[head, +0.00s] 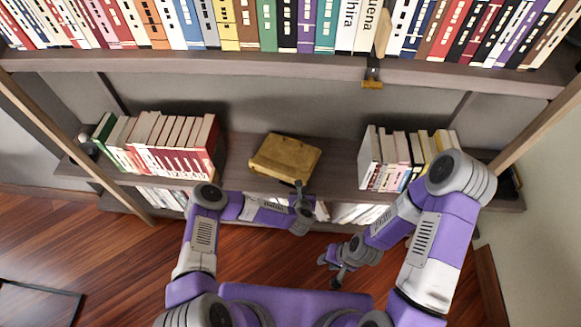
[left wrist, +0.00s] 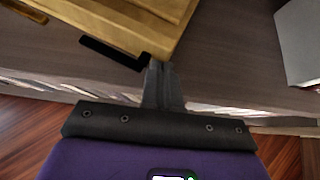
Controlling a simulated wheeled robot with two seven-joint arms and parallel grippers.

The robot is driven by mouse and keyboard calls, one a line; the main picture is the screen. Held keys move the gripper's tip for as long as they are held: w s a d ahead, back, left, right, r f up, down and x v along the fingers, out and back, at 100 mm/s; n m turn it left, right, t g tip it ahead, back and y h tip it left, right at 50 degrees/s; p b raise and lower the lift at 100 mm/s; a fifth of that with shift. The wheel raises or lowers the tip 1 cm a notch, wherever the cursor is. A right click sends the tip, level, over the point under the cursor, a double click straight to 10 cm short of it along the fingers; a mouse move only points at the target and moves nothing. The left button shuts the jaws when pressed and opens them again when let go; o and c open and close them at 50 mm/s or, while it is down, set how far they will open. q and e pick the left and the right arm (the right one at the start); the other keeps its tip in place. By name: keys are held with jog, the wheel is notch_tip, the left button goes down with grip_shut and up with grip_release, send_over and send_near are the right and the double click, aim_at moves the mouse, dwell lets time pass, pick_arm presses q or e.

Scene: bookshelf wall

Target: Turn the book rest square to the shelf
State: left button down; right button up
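The book rest (head: 285,157) is a yellow-brown wooden block on the middle shelf. It sits turned at an angle to the shelf's front edge. In the left wrist view the book rest (left wrist: 128,18) fills the upper middle, its near corner pointing towards me. My left gripper (head: 299,186) is at the shelf's front edge, in front of that corner. In the left wrist view its fingers (left wrist: 160,72) are together with nothing between them, at or very near the corner; contact is unclear. My right gripper (head: 331,271) hangs low in front of the shelf, fingers apart and empty.
Books (head: 170,145) stand left of the rest and more books (head: 395,157) stand right, with bare shelf between. A full upper shelf (head: 230,65) overhangs, with a label clip (head: 372,80) at its edge. A thin black strip (left wrist: 112,53) lies beside the rest's corner.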

pick_arm(q)
jog(key=shift+w, duration=0.3)
jog(key=shift+w, duration=0.6)
jog(key=shift+s+p, duration=0.9)
jog(key=shift+s, duration=1.15)
